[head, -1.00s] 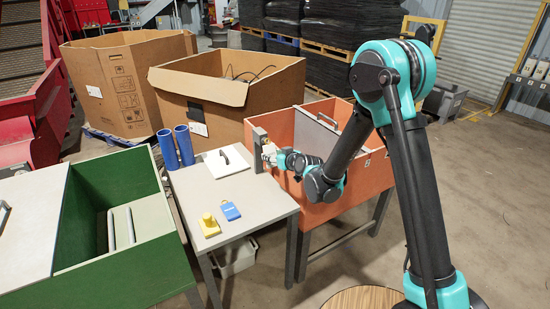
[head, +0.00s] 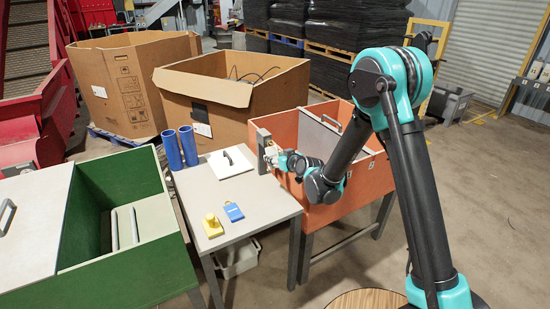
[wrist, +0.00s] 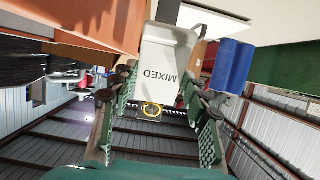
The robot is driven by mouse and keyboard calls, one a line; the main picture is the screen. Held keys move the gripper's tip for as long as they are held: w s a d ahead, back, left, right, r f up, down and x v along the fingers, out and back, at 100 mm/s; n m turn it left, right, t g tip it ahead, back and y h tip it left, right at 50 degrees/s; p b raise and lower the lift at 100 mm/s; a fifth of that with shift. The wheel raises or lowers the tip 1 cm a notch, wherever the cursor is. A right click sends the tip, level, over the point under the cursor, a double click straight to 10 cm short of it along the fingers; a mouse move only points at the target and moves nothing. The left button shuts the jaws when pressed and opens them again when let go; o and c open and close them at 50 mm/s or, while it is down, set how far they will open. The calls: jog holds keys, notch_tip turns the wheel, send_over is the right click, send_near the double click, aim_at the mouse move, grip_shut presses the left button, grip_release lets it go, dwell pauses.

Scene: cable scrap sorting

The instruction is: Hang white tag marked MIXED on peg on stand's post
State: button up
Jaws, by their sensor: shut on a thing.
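The white tag marked MIXED (wrist: 165,58) is between the green fingers of my gripper (wrist: 160,92) in the wrist view. In the head view my gripper (head: 277,157) is close to the grey upright post (head: 263,150) at the table's right rear edge. The tag is too small there to make out clearly. The peg is hidden or too small to see, and I cannot tell whether the tag touches it.
An orange bin (head: 342,183) stands right, a green bin (head: 120,245) left, and cardboard boxes (head: 232,95) behind.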

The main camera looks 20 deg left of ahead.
jog(key=o, duration=1.1)
jog(key=shift+c, duration=0.2)
jog(key=v, duration=1.2)
jog(key=s+d+m+g+h, duration=0.1)
jog(key=s+d+m+h, duration=0.15)
jog(key=d, duration=0.85)
jog(key=s+d+m+h, duration=0.2)
jog(key=d+h, duration=0.1)
jog(key=d, duration=0.9)
jog(key=s+d+f+m+g+h, duration=0.1)
jog(key=s+d+f+m+h, duration=0.1)
jog(key=s+d, duration=0.6)
jog(key=s+d+f+m+g+h, duration=0.2)
jog(key=s+d+m+h, duration=0.1)
jog(key=s+d, duration=0.5)
jog(key=d, duration=0.3)
jog(key=shift+s+d+f+g, duration=0.2)
jog(key=shift+s+d+g, duration=0.1)
jog(key=shift+d, duration=0.05)
